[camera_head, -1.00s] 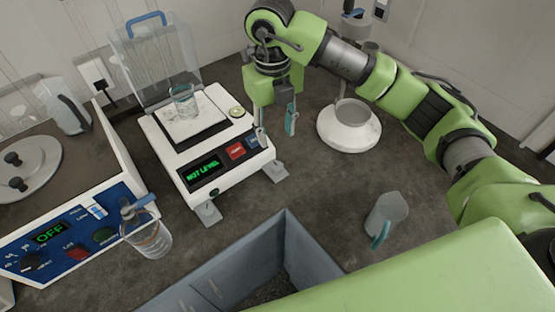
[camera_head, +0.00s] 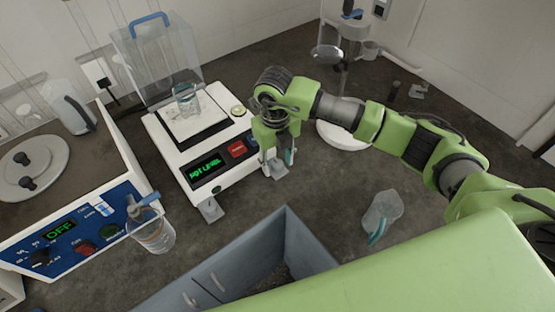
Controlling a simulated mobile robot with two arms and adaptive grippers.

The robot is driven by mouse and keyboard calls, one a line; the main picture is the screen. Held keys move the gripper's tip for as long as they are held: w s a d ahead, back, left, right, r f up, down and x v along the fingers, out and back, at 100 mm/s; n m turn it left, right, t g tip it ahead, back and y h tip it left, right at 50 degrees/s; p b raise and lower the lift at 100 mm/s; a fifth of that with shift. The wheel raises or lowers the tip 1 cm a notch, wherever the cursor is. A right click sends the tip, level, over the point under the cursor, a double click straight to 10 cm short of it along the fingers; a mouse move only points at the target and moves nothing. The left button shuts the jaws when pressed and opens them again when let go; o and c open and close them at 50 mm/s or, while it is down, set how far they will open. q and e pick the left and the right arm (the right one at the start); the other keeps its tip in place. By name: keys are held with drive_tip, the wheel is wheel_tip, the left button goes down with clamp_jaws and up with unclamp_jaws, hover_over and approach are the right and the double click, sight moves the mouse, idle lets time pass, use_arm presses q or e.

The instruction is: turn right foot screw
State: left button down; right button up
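The white balance (camera_head: 183,153) stands on the dark bench. Its display (camera_head: 206,170) reads "NOT LEVEL" in green. Its left foot (camera_head: 210,209) shows at the front left corner. Its right foot (camera_head: 277,172) shows at the front right corner, partly covered by my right gripper (camera_head: 278,163). The gripper points down right at that corner, with its fingers around or beside the foot screw. I cannot tell whether they touch it or how far apart they are. My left gripper is not in view.
A blue-panelled device (camera_head: 75,235) reading "OFF" and a bottle (camera_head: 153,232) are at the left.

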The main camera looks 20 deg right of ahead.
drive_tip(key=c, duration=1.1)
drive_tip(key=shift+m, duration=0.4)
drive_tip(key=m+b, duration=0.1)
drive_tip(key=m, duration=0.1)
drive_tip(key=shift+w+m, duration=0.1)
drive_tip(key=shift+m, duration=0.3)
drive_tip(key=m, duration=0.3)
drive_tip(key=shift+a+m+b, duration=0.1)
drive_tip(key=shift+m+b, duration=0.2)
drive_tip(key=shift+b, duration=0.05)
drive_tip(key=m, duration=0.5)
drive_tip(key=shift+r, duration=0.1)
drive_tip(key=m, duration=0.5)
drive_tip(key=shift+w, duration=0.15)
drive_tip(key=shift+m+p, duration=0.3)
drive_tip(key=shift+m, duration=0.1)
